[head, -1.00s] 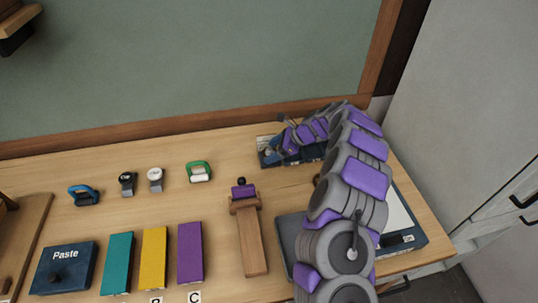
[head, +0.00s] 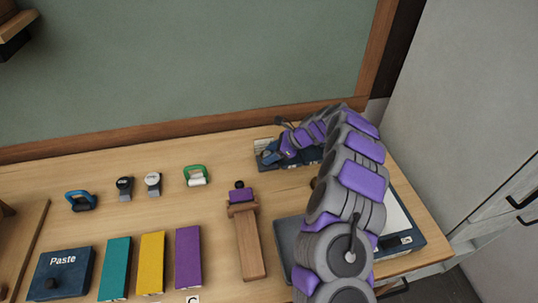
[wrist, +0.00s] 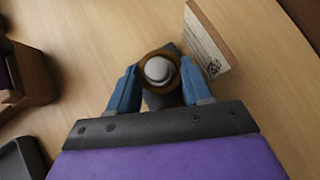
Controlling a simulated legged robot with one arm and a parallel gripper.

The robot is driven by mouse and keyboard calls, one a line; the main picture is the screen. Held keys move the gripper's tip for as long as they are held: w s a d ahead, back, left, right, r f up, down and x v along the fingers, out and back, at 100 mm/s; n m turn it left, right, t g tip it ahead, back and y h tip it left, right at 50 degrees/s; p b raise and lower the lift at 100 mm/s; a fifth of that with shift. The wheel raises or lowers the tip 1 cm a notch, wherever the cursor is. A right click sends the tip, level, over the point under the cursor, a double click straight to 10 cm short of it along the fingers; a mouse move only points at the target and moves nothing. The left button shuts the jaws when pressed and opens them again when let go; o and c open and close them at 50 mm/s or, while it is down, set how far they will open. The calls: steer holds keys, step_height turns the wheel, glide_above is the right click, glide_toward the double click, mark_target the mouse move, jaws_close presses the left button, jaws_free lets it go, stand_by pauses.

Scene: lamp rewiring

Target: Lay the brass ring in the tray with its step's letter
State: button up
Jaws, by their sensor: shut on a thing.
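My gripper (wrist: 159,90) has its two blue fingers on either side of a brown, brass-like ring (wrist: 146,62) in the wrist view, shut on it. A pale grey round-topped piece (wrist: 158,69) shows through the middle of the ring; I cannot tell whether they touch. In the head view my gripper (head: 268,153) is at the back right of the bench, over a dark blue strip or tray (head: 308,157); the ring cannot be made out there. A letter card "C" (head: 193,299) lies in front of the purple block (head: 188,257).
A "Paste" box (head: 63,274), a teal block (head: 115,268) and a yellow block (head: 151,263) stand front left. A wooden stand (head: 248,247) is mid-bench. A marked wooden piece (wrist: 209,42) stands beside my gripper.

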step_height(320, 180, up, 3)
steer(key=shift+r+p, duration=0.15)
steer(key=shift+p, duration=0.55)
steer(key=shift+s+r, duration=0.2)
steer(key=shift+r, duration=0.05)
steer(key=s+d+r+p, duration=0.1)
steer(key=s+d+p, duration=0.25)
steer(key=s, duration=1.15)
steer(key=w+d+r+m+t+h, duration=0.3)
steer(key=d+r+m+t+h, duration=0.1)
steer(key=d+r+m, duration=0.2)
steer(key=w+d+r+m+t+h, duration=0.4)
steer(key=d+r+m, duration=0.3)
steer(key=m, duration=0.3)
steer(key=shift+d+m+h, duration=0.4)
steer(key=shift+d+h, duration=0.1)
steer(key=shift+d, duration=0.4)
